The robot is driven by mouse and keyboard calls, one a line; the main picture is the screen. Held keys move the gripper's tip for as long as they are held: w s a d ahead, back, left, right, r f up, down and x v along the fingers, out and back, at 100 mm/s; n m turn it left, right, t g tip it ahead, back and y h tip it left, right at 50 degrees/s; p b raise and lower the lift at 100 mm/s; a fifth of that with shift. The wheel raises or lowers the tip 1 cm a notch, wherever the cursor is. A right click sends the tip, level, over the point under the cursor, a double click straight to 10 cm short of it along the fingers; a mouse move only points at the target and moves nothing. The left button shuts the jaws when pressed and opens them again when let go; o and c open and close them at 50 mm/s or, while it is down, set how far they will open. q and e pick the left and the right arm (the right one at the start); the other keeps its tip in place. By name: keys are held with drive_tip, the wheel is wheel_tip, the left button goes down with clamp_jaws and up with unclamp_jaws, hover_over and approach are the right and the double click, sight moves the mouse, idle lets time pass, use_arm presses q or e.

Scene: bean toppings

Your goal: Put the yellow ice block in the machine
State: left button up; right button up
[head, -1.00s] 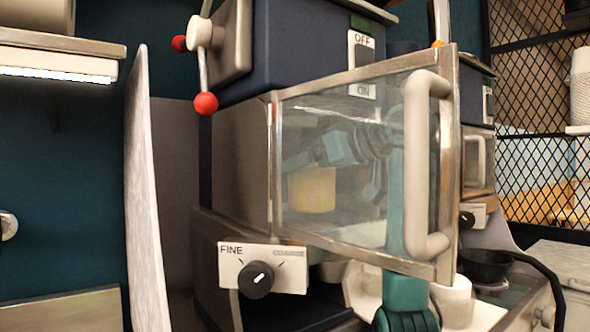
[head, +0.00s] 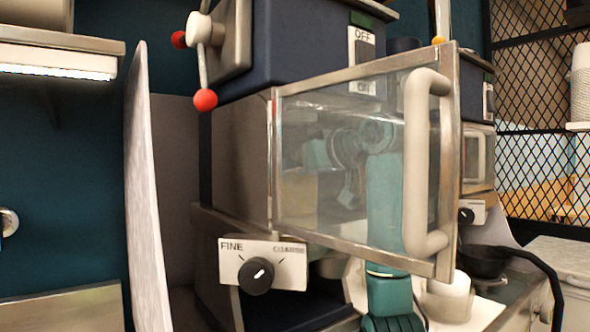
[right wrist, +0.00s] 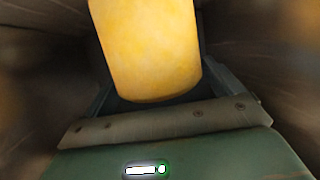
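The machine (head: 238,165) is a grey and dark blue box with an OFF/ON switch, and its glass door (head: 345,230) stands open toward me. My right arm reaches behind the door glass, with my right gripper (head: 318,165) dim through it at the chamber opening. The yellow ice block (head: 298,195) shows faintly through the glass, partly covered by the door frame side. In the right wrist view the yellow block (right wrist: 148,50) sits between the fingers of my right gripper (right wrist: 155,80), which appears shut on it. Its far end is out of view. My left gripper is not in view.
A dial marked FINE and COARSE (head: 262,265) is on the machine's lower front. A lever with red balls (head: 205,99) is at the upper left. A pale upright panel (head: 145,200) stands left of the machine. A second machine (head: 478,165) and a dark bowl (head: 484,262) are at right.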

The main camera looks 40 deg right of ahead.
drive_tip(key=shift+o, duration=0.7)
drive_tip(key=shift+r, duration=0.1)
drive_tip(key=v, duration=1.2)
drive_tip(key=shift+d, duration=0.1)
